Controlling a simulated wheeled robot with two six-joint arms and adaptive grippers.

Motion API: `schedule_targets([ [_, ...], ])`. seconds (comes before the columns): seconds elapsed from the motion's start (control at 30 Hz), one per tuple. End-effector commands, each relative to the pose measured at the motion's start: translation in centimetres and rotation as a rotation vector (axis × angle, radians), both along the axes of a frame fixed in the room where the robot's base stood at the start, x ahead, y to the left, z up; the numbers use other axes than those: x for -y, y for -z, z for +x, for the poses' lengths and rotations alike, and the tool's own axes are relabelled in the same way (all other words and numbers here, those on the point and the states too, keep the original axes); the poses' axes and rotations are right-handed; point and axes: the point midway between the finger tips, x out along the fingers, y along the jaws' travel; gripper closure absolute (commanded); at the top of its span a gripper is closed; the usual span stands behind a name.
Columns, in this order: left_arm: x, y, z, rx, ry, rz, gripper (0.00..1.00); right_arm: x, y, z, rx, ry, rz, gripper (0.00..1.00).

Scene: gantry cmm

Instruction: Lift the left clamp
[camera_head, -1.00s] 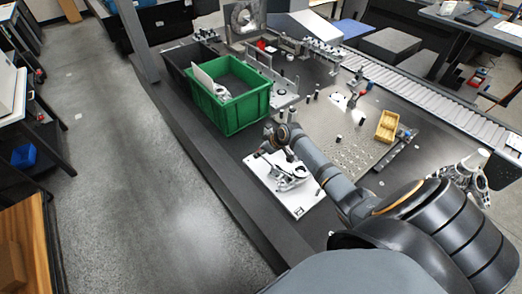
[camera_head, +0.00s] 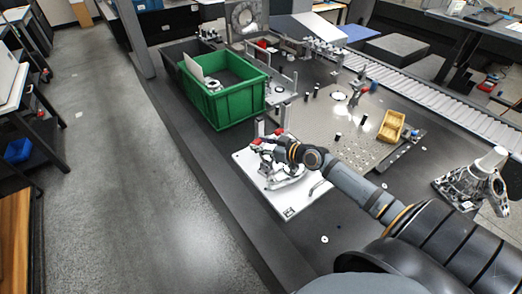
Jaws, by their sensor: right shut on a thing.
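A white fixture plate (camera_head: 289,212) lies on the dark bench and carries a silver metal part (camera_head: 284,180). Two toggle clamps stand at the plate's far side. The left clamp (camera_head: 260,127) has a grey upright and a red tip low beside my gripper. The right clamp (camera_head: 284,117) has a grey upright and a red piece near its base. My right gripper (camera_head: 262,148) reaches in from the right and is shut on the left clamp, low over the plate's far left part. The fingers are small and partly hidden by my wrist. My left gripper is out of view.
A green bin (camera_head: 238,108) with parts stands behind the plate. A yellow tray (camera_head: 391,127) sits on a perforated plate to the right. A silver casting (camera_head: 470,184) stands at the far right. A roller conveyor (camera_head: 430,100) runs along the back.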

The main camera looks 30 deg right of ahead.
Motion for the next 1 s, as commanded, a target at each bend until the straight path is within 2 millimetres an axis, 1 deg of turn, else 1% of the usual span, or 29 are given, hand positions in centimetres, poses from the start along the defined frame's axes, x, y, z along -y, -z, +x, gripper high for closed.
schedule_targets([
  [0.03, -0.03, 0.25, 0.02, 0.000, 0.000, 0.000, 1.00, 0.10, 0.66, -0.36, -0.014, -0.002, -0.005, 1.00],
  [0.73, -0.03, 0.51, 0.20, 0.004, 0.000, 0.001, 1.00, 0.28, 0.92, -0.75, -0.025, 0.000, -0.004, 1.00],
  [0.77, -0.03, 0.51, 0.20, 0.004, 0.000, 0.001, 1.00, 0.28, 0.93, -0.76, -0.025, 0.000, -0.004, 0.60],
  [0.9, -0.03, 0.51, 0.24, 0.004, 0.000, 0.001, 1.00, 0.26, 0.73, -0.66, -0.020, 0.000, -0.004, 0.41],
  [0.93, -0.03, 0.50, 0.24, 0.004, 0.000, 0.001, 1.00, 0.24, 0.68, -0.65, -0.019, -0.001, -0.003, 0.38],
  [1.0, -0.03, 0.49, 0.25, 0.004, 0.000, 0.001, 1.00, 0.23, 0.58, -0.61, -0.017, 0.000, -0.003, 0.38],
])
